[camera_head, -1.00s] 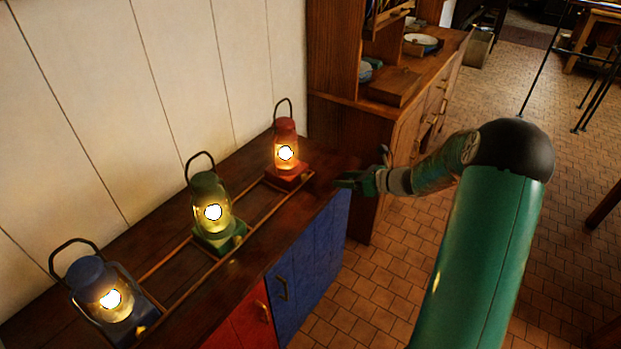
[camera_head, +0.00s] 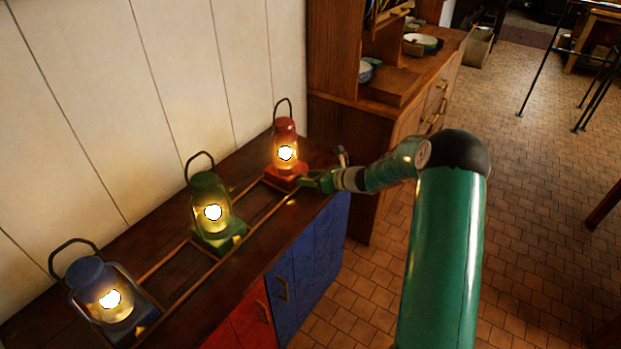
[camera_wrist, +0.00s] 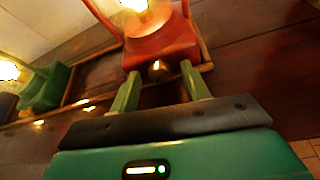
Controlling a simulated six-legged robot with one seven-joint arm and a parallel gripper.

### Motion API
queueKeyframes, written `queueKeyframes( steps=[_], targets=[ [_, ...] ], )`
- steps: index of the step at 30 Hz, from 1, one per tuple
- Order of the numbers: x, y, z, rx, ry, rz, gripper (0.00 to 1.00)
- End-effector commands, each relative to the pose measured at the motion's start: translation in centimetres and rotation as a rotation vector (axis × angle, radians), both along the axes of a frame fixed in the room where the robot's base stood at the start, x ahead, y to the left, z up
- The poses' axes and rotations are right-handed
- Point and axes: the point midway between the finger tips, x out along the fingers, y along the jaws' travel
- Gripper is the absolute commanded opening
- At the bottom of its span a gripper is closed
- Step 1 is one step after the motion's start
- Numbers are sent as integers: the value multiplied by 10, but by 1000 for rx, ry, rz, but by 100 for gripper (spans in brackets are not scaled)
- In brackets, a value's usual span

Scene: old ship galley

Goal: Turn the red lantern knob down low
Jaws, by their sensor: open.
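The red lantern (camera_head: 285,150) stands upright and lit at the far end of the counter. In the wrist view its red base (camera_wrist: 160,45) is straight ahead, with a small round brass knob (camera_wrist: 159,70) on its front. My gripper (camera_head: 306,181) is at the right front of the red base in the head view. In the wrist view my gripper (camera_wrist: 160,80) is open, its two green fingers on either side of the knob. I cannot tell whether either finger touches it. The knob is not clear in the head view.
A green lantern (camera_head: 211,211) and a blue lantern (camera_head: 103,297) stand lit in the same row, left of the red one. A low wooden rail (camera_head: 165,262) runs along the counter (camera_head: 215,285). A wooden hutch (camera_head: 400,110) stands just behind and to the right.

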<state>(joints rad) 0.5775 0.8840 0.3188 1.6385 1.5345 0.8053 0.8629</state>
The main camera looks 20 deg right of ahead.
Motion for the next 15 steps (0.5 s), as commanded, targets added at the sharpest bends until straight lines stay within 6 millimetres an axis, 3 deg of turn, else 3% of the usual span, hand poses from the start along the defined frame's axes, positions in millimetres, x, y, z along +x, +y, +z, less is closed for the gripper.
queueKeyframes(
  steps=[3, 10, 15],
  targets=[
    [0, 0, 0, 0, 0, 0, 47],
    [0, 0, 0, 0, 0, 0, 2],
    [0, 0, 0, -3, -3, 1, 2]
  ],
)
